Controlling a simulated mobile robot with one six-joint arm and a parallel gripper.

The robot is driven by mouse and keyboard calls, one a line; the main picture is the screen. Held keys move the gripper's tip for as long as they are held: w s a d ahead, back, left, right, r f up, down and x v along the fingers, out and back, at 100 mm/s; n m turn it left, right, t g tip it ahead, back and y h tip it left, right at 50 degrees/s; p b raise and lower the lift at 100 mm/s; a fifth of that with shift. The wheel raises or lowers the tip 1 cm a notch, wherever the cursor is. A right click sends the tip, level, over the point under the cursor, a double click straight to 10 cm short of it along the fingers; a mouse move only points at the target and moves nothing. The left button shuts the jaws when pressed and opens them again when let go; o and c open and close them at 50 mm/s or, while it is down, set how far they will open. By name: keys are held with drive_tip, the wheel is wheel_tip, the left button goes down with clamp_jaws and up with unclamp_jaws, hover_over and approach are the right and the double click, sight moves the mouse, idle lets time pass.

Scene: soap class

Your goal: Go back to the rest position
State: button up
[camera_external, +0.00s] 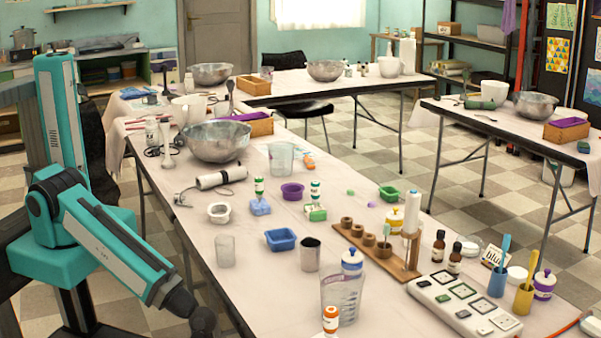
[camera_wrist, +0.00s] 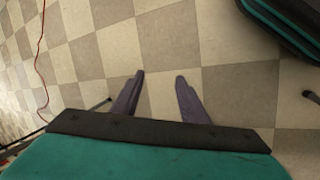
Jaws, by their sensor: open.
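My gripper (camera_wrist: 158,78) shows in the wrist view with its two dark fingers apart and nothing between them. Beneath it is only the checkered floor (camera_wrist: 140,40). In the external view my teal arm is at the left, beside the long table (camera_external: 240,215). The arm is folded, with its forearm sloping down to the lower right. The gripper itself is not clearly visible there; the arm's end runs out at the bottom edge of the picture.
The near table edge is close to my arm. A clear measuring jug (camera_external: 342,298), an orange-capped bottle (camera_external: 330,320), a glass beaker (camera_external: 225,250) and a metal bowl (camera_external: 214,141) stand on it. A red cable (camera_wrist: 40,50) lies on the floor.

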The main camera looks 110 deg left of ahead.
drive_tip(key=s+a+f+m+g+y+p, duration=0.1)
drive_tip(key=s+a+f+m+g+y, duration=0.1)
drive_tip(key=s+a, duration=0.5)
drive_tip(key=s+a+f+m+g+y+p, duration=0.2)
drive_tip(key=s+a, duration=0.5)
drive_tip(key=s, duration=0.7)
wheel_tip(320, 180, down, 3)
drive_tip(key=shift+s+a+m+g+y, duration=0.3)
drive_tip(key=shift+m+g+y, duration=0.2)
drive_tip(key=shift+g, duration=0.5)
